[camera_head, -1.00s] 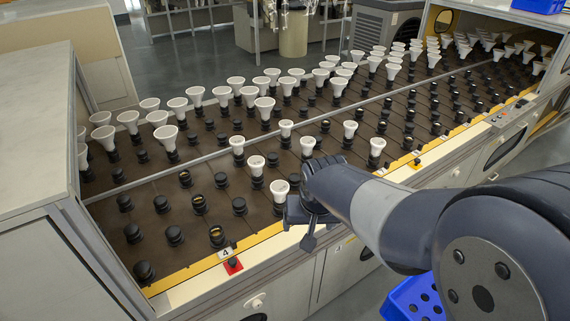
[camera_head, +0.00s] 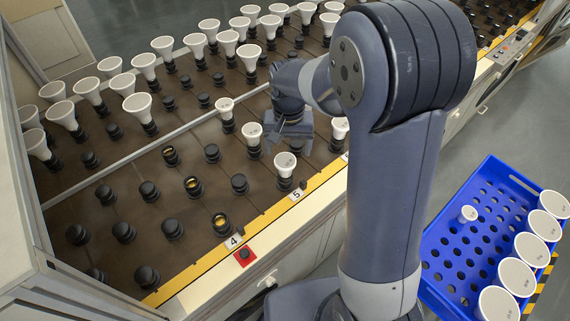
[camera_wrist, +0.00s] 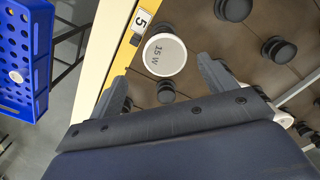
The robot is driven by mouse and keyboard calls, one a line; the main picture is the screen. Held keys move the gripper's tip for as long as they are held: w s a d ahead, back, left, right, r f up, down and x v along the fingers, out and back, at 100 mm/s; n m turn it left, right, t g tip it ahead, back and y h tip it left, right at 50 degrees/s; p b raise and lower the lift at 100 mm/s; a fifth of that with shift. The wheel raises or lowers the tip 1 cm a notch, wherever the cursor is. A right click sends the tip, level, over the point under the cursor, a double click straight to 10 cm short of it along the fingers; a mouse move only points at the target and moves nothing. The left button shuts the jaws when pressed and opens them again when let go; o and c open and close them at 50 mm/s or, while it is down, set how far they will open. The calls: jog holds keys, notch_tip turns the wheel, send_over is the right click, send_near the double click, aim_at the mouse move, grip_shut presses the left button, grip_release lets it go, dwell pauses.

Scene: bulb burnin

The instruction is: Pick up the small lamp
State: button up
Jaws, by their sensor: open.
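Several small white lamps stand upright in black sockets on the bench. The one nearest label 5 (camera_head: 284,161) is in the front row; in the wrist view a lamp marked 15 W (camera_wrist: 165,55) sits beside that label. Two more small lamps (camera_head: 251,131) (camera_head: 225,106) stand behind it, and another (camera_head: 340,127) is partly hidden by my arm. My gripper (camera_head: 287,132) is open and empty, just behind and above the front lamp in the head view. In the wrist view its fingers (camera_wrist: 164,80) lie on either side of the 15 W lamp's lower part, without visible contact.
A blue crate (camera_head: 455,190) at the right holds several large lamps (camera_head: 516,276) and one small lamp (camera_head: 467,213). Large lamps (camera_head: 137,102) fill the bench's back rows. Empty black sockets (camera_head: 172,229) stand front left.

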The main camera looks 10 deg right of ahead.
aim_at(285, 160)
jog(key=shift+a+f, duration=0.2)
jog(key=shift+f, duration=1.35)
jog(key=shift+a+f, duration=0.2)
jog(key=shift+f, duration=1.35)
jog(key=shift+c, duration=0.3)
jog(key=c, duration=1)
